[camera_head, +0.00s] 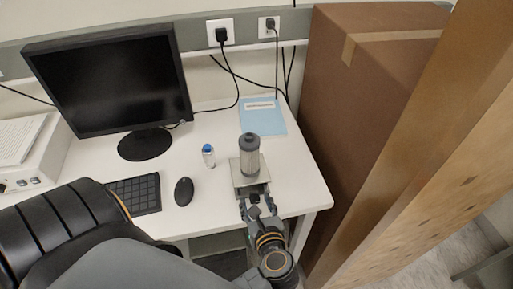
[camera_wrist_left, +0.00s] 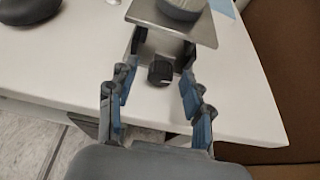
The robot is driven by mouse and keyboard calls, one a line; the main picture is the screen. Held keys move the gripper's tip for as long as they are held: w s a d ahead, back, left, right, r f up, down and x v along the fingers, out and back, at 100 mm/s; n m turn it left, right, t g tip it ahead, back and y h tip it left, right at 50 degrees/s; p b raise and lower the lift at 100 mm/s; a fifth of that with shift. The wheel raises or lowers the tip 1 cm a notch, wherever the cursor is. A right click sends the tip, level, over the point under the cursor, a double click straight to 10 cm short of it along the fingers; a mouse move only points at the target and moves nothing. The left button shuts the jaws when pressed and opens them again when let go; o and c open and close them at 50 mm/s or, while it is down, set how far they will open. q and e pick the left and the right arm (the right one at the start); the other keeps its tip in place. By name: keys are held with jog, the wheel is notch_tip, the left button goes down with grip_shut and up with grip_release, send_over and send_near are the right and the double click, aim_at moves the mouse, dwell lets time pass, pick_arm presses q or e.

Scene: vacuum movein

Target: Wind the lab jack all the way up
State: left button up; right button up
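The lab jack (camera_head: 249,177) stands near the front right of the white desk, with a grey cylindrical canister (camera_head: 249,157) upright on its metal top plate. In the left wrist view the lab jack's plate (camera_wrist_left: 172,22) is at the top, and its dark knob (camera_wrist_left: 160,72) faces me. My left gripper (camera_head: 256,199) is at the jack's front side. In the left wrist view its blue-padded fingers (camera_wrist_left: 158,80) are spread on either side of the knob, with gaps showing. The jack's inner mechanism is mostly hidden. My right gripper is not in view.
A small blue-capped bottle (camera_head: 209,156) stands left of the jack. A mouse (camera_head: 184,191), keyboard (camera_head: 136,194) and monitor (camera_head: 112,83) are further left. A blue booklet (camera_head: 263,117) lies behind. A tall brown box (camera_head: 352,105) stands right of the desk.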

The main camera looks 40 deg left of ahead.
pick_arm(q)
jog(key=v, duration=0.7)
jog(key=shift+s+d, duration=0.15)
jog(key=shift+r, duration=0.1)
